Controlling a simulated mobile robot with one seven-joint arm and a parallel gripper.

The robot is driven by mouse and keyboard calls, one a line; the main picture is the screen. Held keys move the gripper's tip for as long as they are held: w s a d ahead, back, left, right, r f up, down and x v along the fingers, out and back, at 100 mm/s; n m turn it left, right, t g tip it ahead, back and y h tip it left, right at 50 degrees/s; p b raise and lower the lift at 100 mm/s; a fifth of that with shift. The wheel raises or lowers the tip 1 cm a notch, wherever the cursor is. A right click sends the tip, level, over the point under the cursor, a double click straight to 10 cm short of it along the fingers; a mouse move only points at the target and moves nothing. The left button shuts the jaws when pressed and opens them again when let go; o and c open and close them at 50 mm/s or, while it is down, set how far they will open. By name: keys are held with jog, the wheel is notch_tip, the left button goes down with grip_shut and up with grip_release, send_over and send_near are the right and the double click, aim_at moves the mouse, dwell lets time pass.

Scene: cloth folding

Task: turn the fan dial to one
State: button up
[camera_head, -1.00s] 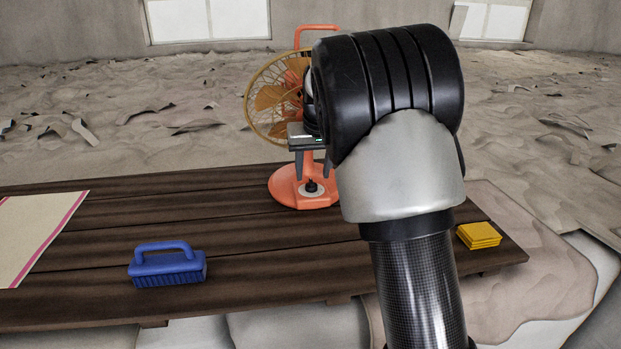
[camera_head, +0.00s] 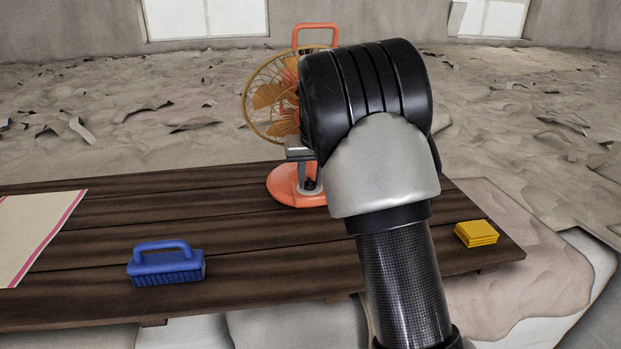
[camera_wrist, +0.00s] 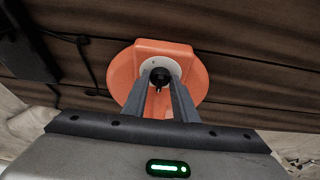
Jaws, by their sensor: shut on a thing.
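An orange fan with a round wire cage (camera_head: 262,95) stands on the wooden table, partly hidden behind my arm. Its orange base (camera_head: 285,187) carries a black dial on a pale round plate. In the wrist view the black dial (camera_wrist: 160,76) sits near the middle of the orange base (camera_wrist: 122,80). My gripper (camera_head: 309,186) points down over the base; in the wrist view its two fingers (camera_wrist: 160,84) reach to either side of the dial and are shut on it. The dial's number marks are too small to read.
A blue brush (camera_head: 166,264) lies at the front of the table (camera_head: 95,235). A yellow sponge stack (camera_head: 477,233) is at the right end, and a pale cloth with a pink stripe (camera_head: 30,230) at the left. A dark cable (camera_wrist: 88,65) lies beside the fan base.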

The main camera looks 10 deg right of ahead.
aim_at(308, 187)
jog(key=shift+a+r+m+h+p, duration=0.25)
jog(key=shift+m+p, duration=0.2)
jog(key=shift+m, duration=0.25)
jog(key=shift+f+m+g+h+p, duration=0.15)
jog(key=shift+m+h+p, duration=0.15)
jog(key=shift+m, duration=0.4)
jog(key=shift+f+m+g+h+p, duration=0.15)
jog(key=shift+m+h, duration=0.1)
jog(key=shift+m, duration=0.45)
jog(key=o, duration=1)
jog(key=shift+o, duration=0.2)
jog(key=shift+s+a+r, duration=0.1)
jog(key=shift+r, duration=0.45)
jog(key=shift+s+a+r+b, duration=0.25)
jog(key=shift+s+r, duration=0.15)
jog(key=shift+s, duration=0.1)
jog(key=shift+s+a+r+b, duration=0.15)
jog(key=shift+s+r+b, duration=0.05)
jog(key=shift+s+r, duration=0.25)
jog(key=s+a+b, duration=0.2)
jog(key=s+a, duration=0.1)
jog(key=s, duration=0.7)
jog(key=shift+a, duration=0.35)
